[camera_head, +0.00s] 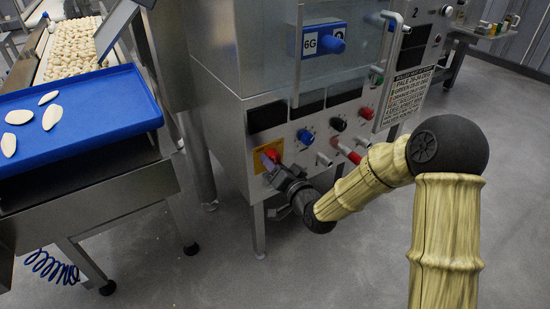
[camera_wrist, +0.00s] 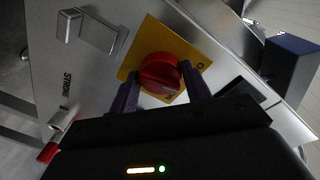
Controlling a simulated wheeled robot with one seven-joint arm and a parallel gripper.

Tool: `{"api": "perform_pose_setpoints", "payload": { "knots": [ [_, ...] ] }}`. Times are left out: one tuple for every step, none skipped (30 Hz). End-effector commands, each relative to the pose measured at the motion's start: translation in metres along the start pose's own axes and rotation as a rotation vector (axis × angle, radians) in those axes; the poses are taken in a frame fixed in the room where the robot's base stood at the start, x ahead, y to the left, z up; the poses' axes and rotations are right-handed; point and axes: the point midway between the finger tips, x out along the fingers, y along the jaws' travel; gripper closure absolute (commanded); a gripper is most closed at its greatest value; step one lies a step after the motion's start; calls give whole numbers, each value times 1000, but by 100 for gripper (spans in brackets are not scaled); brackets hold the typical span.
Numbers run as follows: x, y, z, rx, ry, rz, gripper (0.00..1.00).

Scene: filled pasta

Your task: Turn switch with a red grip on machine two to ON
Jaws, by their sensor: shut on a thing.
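The switch with a red grip (camera_head: 268,158) sits on a yellow plate (camera_head: 261,164) at the lower left of the machine's front panel. It also shows in the wrist view as a round red knob (camera_wrist: 160,72) on the yellow plate (camera_wrist: 172,40). My gripper (camera_head: 276,170) is at the switch, with its fingers on either side of the red grip and shut on it.
A blue knob (camera_head: 305,136), a black knob (camera_head: 338,124) and a red knob (camera_head: 366,113) line the panel to the right. A red-handled lever (camera_head: 346,152) sticks out nearby. A blue tray (camera_head: 75,118) with pasta pieces stands left. Open floor lies in front.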

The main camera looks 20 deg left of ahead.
Motion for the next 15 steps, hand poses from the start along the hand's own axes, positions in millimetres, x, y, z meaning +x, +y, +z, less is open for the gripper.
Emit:
{"api": "perform_pose_setpoints", "payload": {
  "knots": [
    [-1, -2, -4, 47, -4, 4, 75],
    [-1, -2, -4, 76, -6, 6, 75],
    [-1, -2, -4, 114, -8, 6, 75],
    [-1, -3, -4, 142, -10, 5, 75],
    [-1, -2, -4, 171, -12, 7, 75],
    [-1, -2, -4, 209, -14, 7, 75],
    [-1, -3, -4, 238, -16, 7, 75],
    [-1, -3, -4, 266, -18, 7, 75],
    [-1, -3, -4, 304, -19, 8, 75],
    [-1, -3, -4, 334, -21, 9, 75],
    [-1, -3, -5, 361, -22, 9, 75],
    [-1, -3, -5, 400, -25, 10, 75],
    [-1, -3, -5, 428, -26, 10, 75],
    [-1, -3, -5, 457, -27, 10, 75],
    [-1, -3, -5, 494, -30, 10, 75]
  ]
}}
